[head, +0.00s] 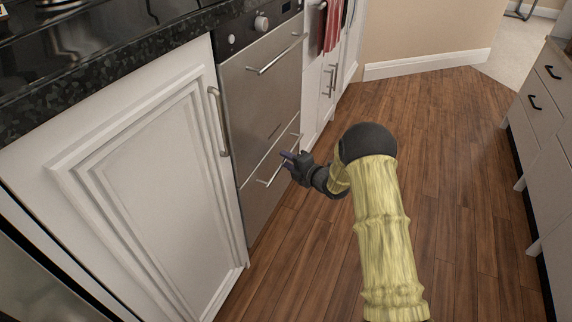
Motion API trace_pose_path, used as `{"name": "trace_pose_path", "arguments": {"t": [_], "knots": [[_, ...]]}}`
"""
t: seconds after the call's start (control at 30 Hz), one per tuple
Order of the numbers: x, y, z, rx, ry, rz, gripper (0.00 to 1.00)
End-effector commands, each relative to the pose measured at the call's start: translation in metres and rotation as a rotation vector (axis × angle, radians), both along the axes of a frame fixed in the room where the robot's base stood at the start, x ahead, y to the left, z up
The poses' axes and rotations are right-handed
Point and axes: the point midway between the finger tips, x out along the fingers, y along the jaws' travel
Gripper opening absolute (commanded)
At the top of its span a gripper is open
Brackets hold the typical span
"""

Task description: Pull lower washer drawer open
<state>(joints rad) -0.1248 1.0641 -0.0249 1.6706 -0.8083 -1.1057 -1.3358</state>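The washer is a stainless steel, two-drawer appliance built into the white cabinets on the left. Its upper drawer (265,95) has a long bar handle (277,54) and looks shut. Its lower drawer (256,205) sits below, near the floor, and looks flush with the front. The lower drawer's bar handle (269,180) is partly hidden behind my gripper. My gripper (287,157) is dark with a purplish fingertip part and is at the middle of that handle. I cannot tell whether the fingers are around the handle or only beside it, nor whether they are open.
A white cabinet door (150,165) with a vertical handle (219,121) stands left of the washer. A control knob (261,23) is above it. A red towel (333,25) hangs beyond. White drawers (545,125) line the right side. The wooden floor (450,190) between is clear.

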Motion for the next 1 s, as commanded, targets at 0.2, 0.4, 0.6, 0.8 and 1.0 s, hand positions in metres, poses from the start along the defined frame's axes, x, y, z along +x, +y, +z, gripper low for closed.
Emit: {"name": "trace_pose_path", "arguments": {"t": [0.2,0.4,0.6,0.8,1.0], "knots": [[0.0085,0.0100,-0.0021,0.001,-0.001,0.000,0.32],[0.0087,0.0092,-0.0015,0.001,0.001,-0.001,0.32],[0.0089,0.0076,-0.0016,0.001,0.000,-0.002,0.00],[0.0087,0.0075,-0.0018,0.000,0.000,-0.002,0.00],[0.0057,0.0084,-0.0019,-0.001,0.001,0.005,0.00]]}}
